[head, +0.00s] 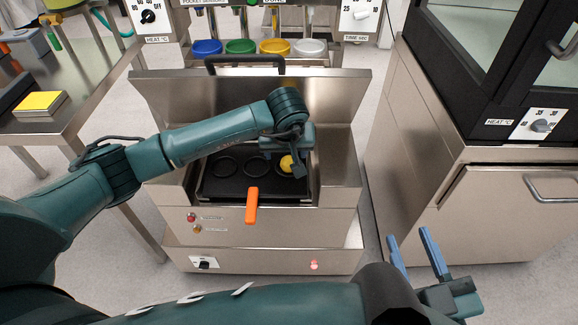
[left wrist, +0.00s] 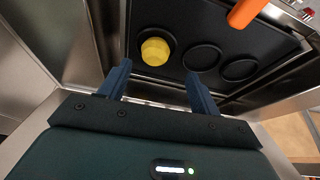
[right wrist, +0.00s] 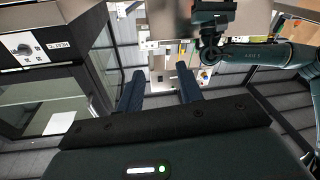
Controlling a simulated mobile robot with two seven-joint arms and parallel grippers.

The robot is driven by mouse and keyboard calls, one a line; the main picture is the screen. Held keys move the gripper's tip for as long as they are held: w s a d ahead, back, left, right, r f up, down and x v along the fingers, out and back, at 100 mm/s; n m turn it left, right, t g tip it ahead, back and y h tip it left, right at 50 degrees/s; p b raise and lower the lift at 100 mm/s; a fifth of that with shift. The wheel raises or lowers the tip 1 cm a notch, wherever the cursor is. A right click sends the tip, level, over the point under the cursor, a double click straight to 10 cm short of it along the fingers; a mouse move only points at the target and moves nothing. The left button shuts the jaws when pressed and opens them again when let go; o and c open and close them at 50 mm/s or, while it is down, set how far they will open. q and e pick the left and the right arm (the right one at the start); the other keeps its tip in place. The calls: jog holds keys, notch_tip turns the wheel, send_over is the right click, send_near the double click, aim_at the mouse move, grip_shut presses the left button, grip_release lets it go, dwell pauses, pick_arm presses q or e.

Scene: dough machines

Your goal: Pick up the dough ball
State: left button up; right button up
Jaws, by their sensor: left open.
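The dough ball (head: 287,163) is small and yellow. It sits in the right-hand ring of a black tray (head: 222,190) inside the steel machine. It also shows in the left wrist view (left wrist: 155,51), at the end ring of the tray. My left gripper (head: 284,172) is over the right end of the tray, close to the ball. In the left wrist view its two blue fingers (left wrist: 158,85) are apart with nothing between them, and the ball lies beyond the fingertips. My right gripper (head: 408,240) is open and empty at the lower right, outside the machine.
The tray has an orange handle (head: 252,205) at its front. The machine's steel lid (head: 160,92) stands open behind. Blue, green, yellow and white bowls (head: 240,46) stand at the back. A steel oven cabinet (head: 450,190) is on the right; a side table (head: 75,95) is on the left.

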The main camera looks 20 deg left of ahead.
aim_at(289, 160)
pick_arm(q)
jog(key=x, duration=0.2)
jog(key=b+x, duration=0.2)
jog(key=x, duration=0.1)
jog(key=shift+w+d+f, duration=0.25)
jog(key=shift+d+f, duration=0.05)
jog(key=shift+d, duration=0.1)
jog(key=shift+r, duration=0.1)
jog(key=c, duration=1.1)
